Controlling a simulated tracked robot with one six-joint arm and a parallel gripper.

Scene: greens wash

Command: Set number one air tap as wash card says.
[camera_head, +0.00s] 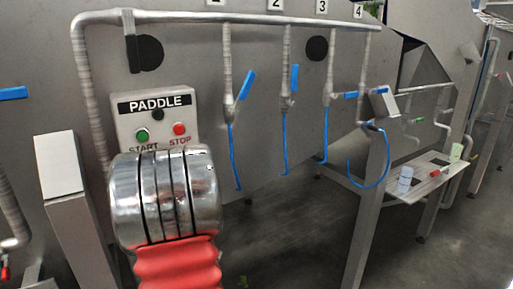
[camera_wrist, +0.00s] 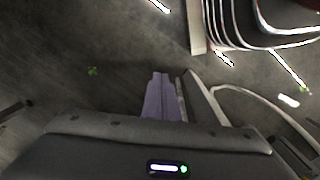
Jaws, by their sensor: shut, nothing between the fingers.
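In the head view, several air taps hang from one grey pipe. The leftmost, at the number one place, has a blue lever (camera_head: 246,84) tilted up to the right, with a blue hose below; its number plate (camera_head: 215,2) is cut off at the top edge. Tap two's lever (camera_head: 294,77) is nearly upright. The levers of tap three (camera_head: 351,95) and tap four (camera_head: 380,90) lie about level. I cannot make out a wash card. My gripper (camera_wrist: 160,76) shows in the wrist view, its purple fingers together and empty above the floor, away from the taps.
A PADDLE box (camera_head: 154,116) with green START and red STOP buttons is left of tap one. A chrome and red arm part of mine overlaps its lower edge. A grey post (camera_head: 70,190) stands at left. A shelf (camera_head: 440,165) with small items is at right. Floor below the taps is open.

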